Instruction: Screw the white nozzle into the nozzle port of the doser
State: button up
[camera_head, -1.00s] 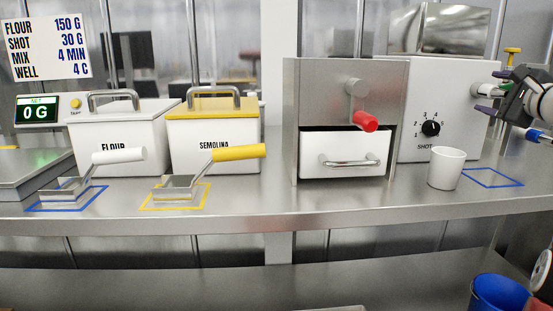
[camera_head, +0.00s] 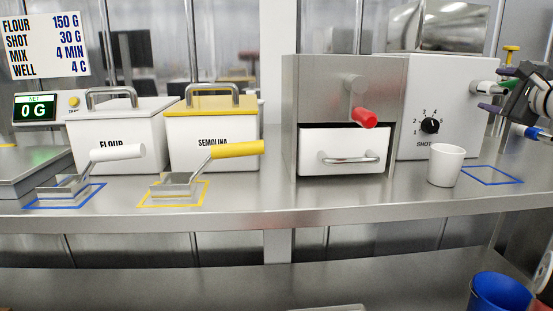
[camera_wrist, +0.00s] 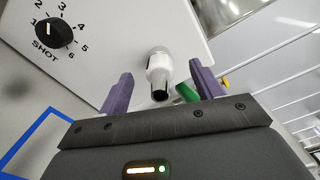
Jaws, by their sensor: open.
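The doser (camera_head: 455,125) is a white box with a black SHOT dial, at the right of the counter; its face also shows in the wrist view (camera_wrist: 110,45). The white nozzle (camera_wrist: 160,72) juts from the doser's face at the port, its dark open end toward the wrist camera. It seems seated there, but I cannot tell how tightly. The port is hidden behind the nozzle.
A white cup (camera_head: 446,165) stands in front of the doser, left of a blue outlined square (camera_head: 492,175). A green piece (camera_wrist: 187,93) shows beside the right finger. A steel machine with a red handle (camera_head: 364,118) stands left of the doser. A blue bucket (camera_head: 500,293) is below.

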jog(key=shift+s+d+b, duration=0.15)
jog(key=shift+s+b, duration=0.4)
jog(key=shift+s, duration=0.9)
jog(key=shift+s+d+b, duration=0.1)
jog(key=shift+s+b, duration=0.4)
jog(key=shift+s, duration=0.9)
